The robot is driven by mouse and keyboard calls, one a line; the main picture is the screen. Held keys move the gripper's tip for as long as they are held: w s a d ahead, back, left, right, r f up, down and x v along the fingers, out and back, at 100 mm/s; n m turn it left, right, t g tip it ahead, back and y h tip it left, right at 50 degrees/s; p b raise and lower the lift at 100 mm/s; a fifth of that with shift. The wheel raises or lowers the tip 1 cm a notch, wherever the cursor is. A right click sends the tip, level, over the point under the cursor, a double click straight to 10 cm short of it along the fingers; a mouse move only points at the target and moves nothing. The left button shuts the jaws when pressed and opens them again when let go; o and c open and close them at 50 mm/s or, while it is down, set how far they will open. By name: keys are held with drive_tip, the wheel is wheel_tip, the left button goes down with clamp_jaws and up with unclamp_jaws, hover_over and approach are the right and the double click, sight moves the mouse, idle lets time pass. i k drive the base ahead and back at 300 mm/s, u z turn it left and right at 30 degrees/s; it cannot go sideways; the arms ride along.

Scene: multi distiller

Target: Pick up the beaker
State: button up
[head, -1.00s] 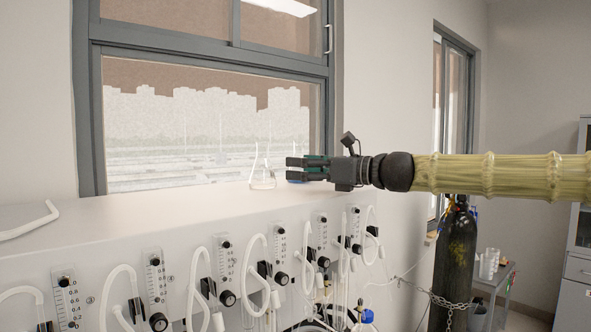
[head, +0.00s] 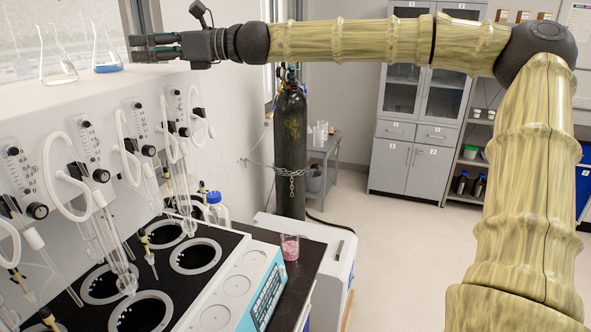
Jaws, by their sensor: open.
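A small clear beaker (head: 290,247) with pink contents stands on the dark bench top, just right of the multi-position distiller (head: 228,290). My gripper (head: 132,47) is open and empty at the upper left, above and well to the left of this beaker. It is close to a flask with blue liquid (head: 108,62) on the white ledge. A clear conical flask (head: 57,62) stands further left on that ledge. Whether the gripper touches the blue flask cannot be told.
Glass tubes and white hoses (head: 85,170) hang above the distiller's round wells. A blue-capped bottle (head: 216,206) stands behind the distiller. A chained black gas cylinder (head: 291,140) and a grey cart (head: 335,150) with glassware stand beyond. The floor (head: 410,240) at right is clear.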

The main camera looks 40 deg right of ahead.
sight(290, 239)
drive_tip(key=z, duration=1.3)
